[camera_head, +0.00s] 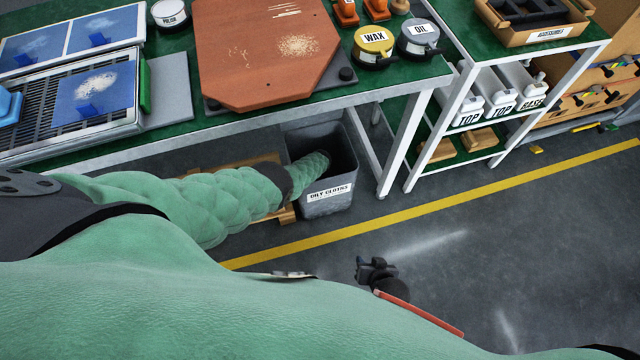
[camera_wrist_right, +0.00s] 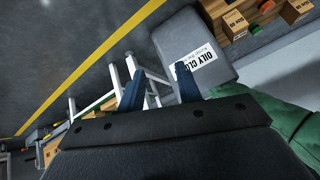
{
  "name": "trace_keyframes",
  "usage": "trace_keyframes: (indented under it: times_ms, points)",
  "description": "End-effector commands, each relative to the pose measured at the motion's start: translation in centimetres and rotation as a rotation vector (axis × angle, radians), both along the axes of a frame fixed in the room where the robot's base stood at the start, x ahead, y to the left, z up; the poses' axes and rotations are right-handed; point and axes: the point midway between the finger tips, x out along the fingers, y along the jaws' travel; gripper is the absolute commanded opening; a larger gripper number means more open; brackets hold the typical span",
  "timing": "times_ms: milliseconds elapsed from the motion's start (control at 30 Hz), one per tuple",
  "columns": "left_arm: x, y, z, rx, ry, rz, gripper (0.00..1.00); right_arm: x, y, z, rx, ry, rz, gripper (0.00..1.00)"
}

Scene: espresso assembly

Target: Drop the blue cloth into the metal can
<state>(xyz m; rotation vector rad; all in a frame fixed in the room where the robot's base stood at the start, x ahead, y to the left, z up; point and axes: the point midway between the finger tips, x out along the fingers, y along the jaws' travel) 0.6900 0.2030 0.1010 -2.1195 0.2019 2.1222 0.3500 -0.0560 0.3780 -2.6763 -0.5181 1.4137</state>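The metal can (camera_head: 328,204), a grey square bin labelled "OILY CLOTHS", stands on the floor under the front of the bench. My left arm reaches into its open top, and the left gripper is hidden inside. No blue cloth can be made out for certain in the can. Small blue pieces (camera_head: 90,108) lie on the blue panels at the far left. My right gripper (camera_head: 372,270) is low over the floor, in front of the can and to its right. In the right wrist view its two blue fingers (camera_wrist_right: 160,88) are apart with nothing between them, and the can (camera_wrist_right: 190,40) shows beyond.
The green bench (camera_head: 180,120) carries a brown board (camera_head: 255,50), a wax tin (camera_head: 374,42) and an oil tin (camera_head: 418,36). A white-framed shelf (camera_head: 462,100) stands to the right. A wooden pallet (camera_head: 285,213) lies beside the can.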

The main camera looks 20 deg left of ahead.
Motion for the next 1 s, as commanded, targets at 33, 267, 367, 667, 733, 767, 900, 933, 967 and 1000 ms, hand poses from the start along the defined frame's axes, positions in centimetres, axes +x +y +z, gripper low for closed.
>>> trace_keyframes:
  times_ms: [33,267,367,667,733,767,900,933,967,1000]
  points:
    - [0.0,0.0,-0.1,0.000,0.000,0.000,0.46,0.0,0.0,-0.1,0.001,-0.002,0.000,0.34]
    - [0.0,0.0,-0.2,0.000,0.000,0.000,0.46,-0.3,0.0,-1.0,-0.002,0.003,-0.001,0.34]
    - [0.0,0.0,-0.2,0.000,0.000,0.000,0.46,-0.4,0.0,-1.5,-0.002,0.005,-0.001,0.34]
    - [0.0,0.0,-0.2,0.000,0.000,0.000,0.89,-0.4,0.0,-1.2,-0.001,-0.002,-0.002,0.34]
    - [0.0,0.0,-0.2,0.000,0.000,0.000,0.89,-0.4,0.0,-1.2,-0.001,-0.001,-0.002,0.34]
    - [0.0,0.0,-0.2,0.000,0.000,0.000,0.89,-0.4,0.0,-1.2,-0.001,0.000,-0.002,0.34]
    - [0.0,0.0,-0.1,0.000,0.000,0.000,0.89,-0.4,0.0,-1.2,-0.002,0.002,-0.002,0.34]
    - [0.0,0.0,-0.1,0.000,0.000,0.000,0.89,-0.5,0.0,-1.1,-0.002,0.004,-0.001,0.34]
    - [0.0,0.0,0.0,0.000,0.000,0.000,0.89,-0.5,-0.1,-1.0,-0.003,0.006,-0.001,0.34]
    - [0.0,0.0,0.1,0.000,0.000,0.000,0.89,-0.5,0.0,-0.9,-0.003,0.011,0.001,0.34]
